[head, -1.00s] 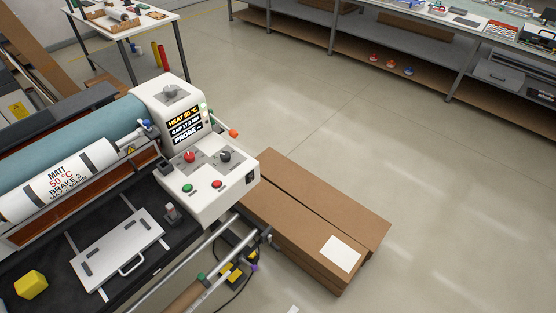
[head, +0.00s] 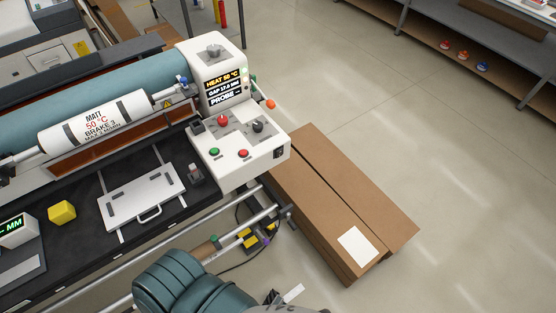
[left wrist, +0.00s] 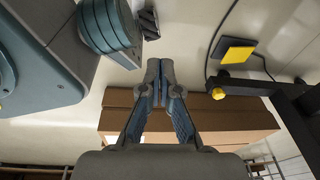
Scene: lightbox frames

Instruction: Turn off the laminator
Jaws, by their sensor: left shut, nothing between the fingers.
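The laminator's white control box (head: 219,62) stands at the centre-left of the head view. Its screen (head: 223,83) is lit and reads heat 50 °C. The sloped panel carries a red mushroom knob (head: 223,120), a black dial (head: 258,127), a green button (head: 214,152) and a red button (head: 243,153). A dark switch (head: 280,153) sits on its right side face. My left gripper (left wrist: 160,68) is shut and empty in the left wrist view, over a brown carton. In the head view only my teal arm shows for certain, below the panel. My right gripper is not visible.
A long cardboard box (head: 345,195) lies on the floor right of the laminator. A metal rail (head: 250,220) runs along the machine's front. Floor at right is clear.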

